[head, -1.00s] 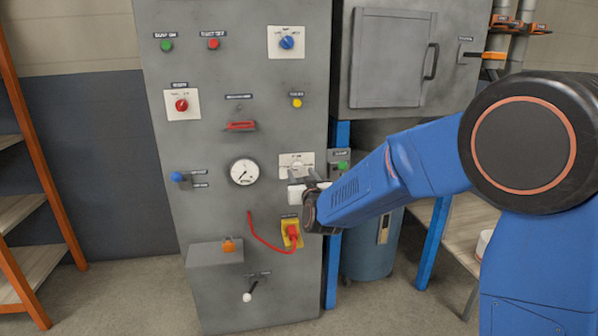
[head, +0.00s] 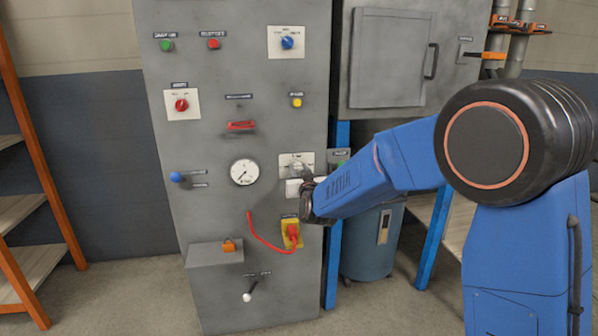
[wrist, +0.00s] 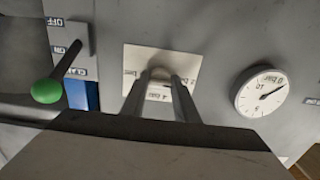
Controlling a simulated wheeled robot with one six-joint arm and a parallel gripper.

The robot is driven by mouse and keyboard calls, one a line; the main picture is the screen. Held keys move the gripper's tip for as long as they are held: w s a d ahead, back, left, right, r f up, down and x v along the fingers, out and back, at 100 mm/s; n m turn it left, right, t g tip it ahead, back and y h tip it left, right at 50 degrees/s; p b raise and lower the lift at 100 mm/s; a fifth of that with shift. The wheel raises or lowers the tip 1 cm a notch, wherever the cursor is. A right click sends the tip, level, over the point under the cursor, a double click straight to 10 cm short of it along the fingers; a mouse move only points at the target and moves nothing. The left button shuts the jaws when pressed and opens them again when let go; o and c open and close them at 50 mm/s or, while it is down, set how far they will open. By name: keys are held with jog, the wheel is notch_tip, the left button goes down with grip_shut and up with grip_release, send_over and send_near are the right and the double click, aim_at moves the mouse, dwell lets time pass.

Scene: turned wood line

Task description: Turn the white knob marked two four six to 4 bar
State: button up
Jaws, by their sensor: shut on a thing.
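The white knob (wrist: 160,73) sits on a pale plate (wrist: 190,62) in the wrist view, where the picture is turned about upside down. My gripper (wrist: 162,80) has its two fingers on either side of the knob and is shut on it. The plate's "2 bar" and "4 bar" marks show, the latter partly behind the fingers. The knob's pointer cannot be made out. In the head view the plate (head: 287,160) shows above my gripper (head: 299,180), which hides most of the knob. The gauge (wrist: 262,91) has its needle near the 0 bar mark; it also shows in the head view (head: 244,172).
A green-tipped lever (wrist: 47,91) with OFF and ON labels is close beside the plate. In the head view a red plug (head: 292,232) with a red cable is just below my gripper. A blue-tipped lever (head: 177,177) and a red handle (head: 241,126) are further left.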

jog(key=shift+m, duration=0.3)
jog(key=m, duration=0.3)
jog(key=shift+m, duration=0.3)
jog(key=m, duration=0.4)
jog(key=shift+m, duration=0.3)
jog(key=m, duration=0.4)
jog(key=shift+m, duration=2.5)
jog(key=shift+f, duration=0.1)
jog(key=o, duration=1.1)
jog(key=shift+c, duration=0.2)
